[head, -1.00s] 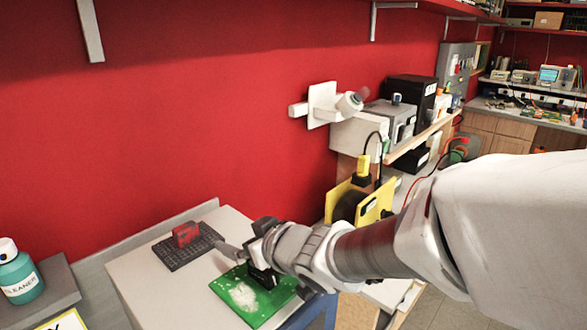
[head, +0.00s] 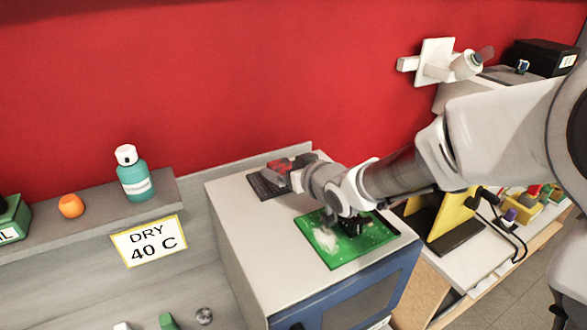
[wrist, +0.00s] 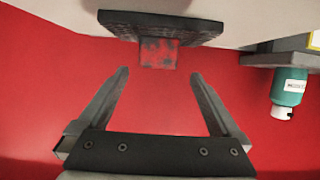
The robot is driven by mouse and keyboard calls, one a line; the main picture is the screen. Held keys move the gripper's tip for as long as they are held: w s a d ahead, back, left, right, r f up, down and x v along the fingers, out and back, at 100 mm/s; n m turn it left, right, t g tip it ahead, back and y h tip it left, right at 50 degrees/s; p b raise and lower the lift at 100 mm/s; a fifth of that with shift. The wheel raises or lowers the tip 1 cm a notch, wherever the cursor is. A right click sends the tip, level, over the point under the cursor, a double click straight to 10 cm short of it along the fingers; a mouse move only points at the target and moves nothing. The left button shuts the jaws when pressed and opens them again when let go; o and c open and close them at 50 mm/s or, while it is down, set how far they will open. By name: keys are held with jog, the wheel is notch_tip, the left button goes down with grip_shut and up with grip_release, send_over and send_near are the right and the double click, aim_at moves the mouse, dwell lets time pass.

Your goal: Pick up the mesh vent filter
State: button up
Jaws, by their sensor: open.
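The mesh vent filter (head: 264,187) is a dark flat mesh with a raised red tab (head: 279,166). It lies at the back left of a light-topped cabinet in the head view, partly hidden by my gripper. In the wrist view the dark mesh (wrist: 160,27) is at the top and the red tab (wrist: 158,55) stands out from it toward me. My gripper (wrist: 158,73) is open and empty. The tab lines up with the gap between the fingers, just beyond their tips. No contact shows.
A green board (head: 345,255) with a whitish patch lies on the cabinet top (head: 250,235) below my arm. A teal bottle (head: 134,178) and an orange item (head: 71,206) stand on the grey shelf at left. The red wall is close behind the filter.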

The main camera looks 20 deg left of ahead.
aim_at(280, 162)
jog(key=shift+p+x, duration=0.85)
jog(key=shift+x, duration=2)
jog(key=shift+w+d, duration=0.1)
jog(key=shift+w, duration=0.05)
jog(key=c, duration=1.4)
jog(key=shift+r, duration=0.15)
